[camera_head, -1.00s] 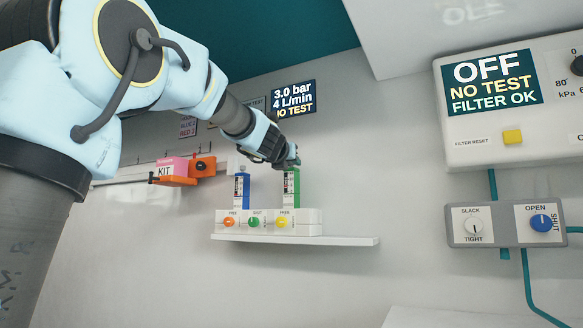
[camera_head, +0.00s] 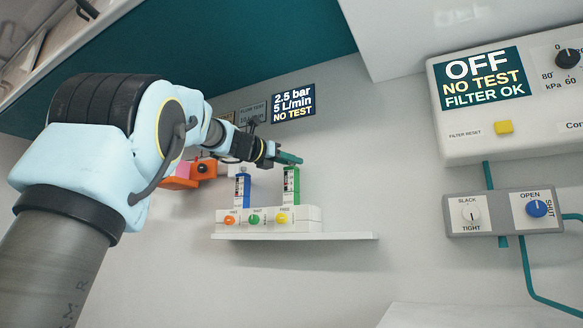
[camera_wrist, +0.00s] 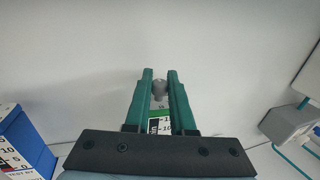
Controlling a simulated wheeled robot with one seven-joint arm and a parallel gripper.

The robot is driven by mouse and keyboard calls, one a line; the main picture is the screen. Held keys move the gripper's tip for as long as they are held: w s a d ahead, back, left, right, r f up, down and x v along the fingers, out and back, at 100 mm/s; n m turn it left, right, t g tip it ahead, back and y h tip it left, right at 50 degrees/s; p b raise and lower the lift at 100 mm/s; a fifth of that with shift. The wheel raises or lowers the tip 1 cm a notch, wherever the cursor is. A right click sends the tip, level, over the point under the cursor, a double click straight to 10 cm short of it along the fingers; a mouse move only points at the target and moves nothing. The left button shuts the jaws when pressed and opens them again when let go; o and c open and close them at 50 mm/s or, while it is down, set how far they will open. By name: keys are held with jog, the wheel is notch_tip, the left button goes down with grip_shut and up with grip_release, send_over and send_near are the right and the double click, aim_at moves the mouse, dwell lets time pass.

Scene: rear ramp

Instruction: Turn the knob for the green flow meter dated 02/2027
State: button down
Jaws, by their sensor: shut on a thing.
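The green flow meter (camera_head: 291,188) stands upright on the white unit on the shelf; its date is too small to read. Its grey knob (camera_wrist: 160,88) shows at the meter's top in the wrist view, between my two green fingers. My gripper (camera_head: 290,158) reaches in from the left at the top of the green meter and is shut on the knob. In the head view the fingers hide the knob. The scale (camera_wrist: 160,125) of the meter shows below the knob between the fingers.
A blue flow meter (camera_head: 243,190) stands just left of the green one. Orange, green and yellow knobs sit on the white unit (camera_head: 305,218) below. A sign (camera_head: 294,103) reads 2.5 bar, 5 L/min, NO TEST. A control panel (camera_head: 470,130) is at the right.

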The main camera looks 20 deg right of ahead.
jog(key=m+g+p, duration=0.2)
jog(key=g, duration=0.1)
jog(key=m+g+h+p, duration=0.1)
jog(key=m+g+p, duration=0.1)
jog(key=g, duration=0.1)
jog(key=shift+w+r+g, duration=0.15)
jog(key=shift+r+g, duration=0.05)
jog(key=shift+g, duration=0.1)
jog(key=m+g+p, duration=0.3)
jog(key=g, duration=0.1)
jog(key=shift+f, duration=0.15)
jog(key=shift+f+g, duration=0.1)
jog(key=shift+g, duration=0.3)
jog(key=c, duration=0.8)
grip_release()
jog(key=shift+o, duration=0.2)
jog(key=v, duration=1)
jog(key=shift+a, duration=0.4)
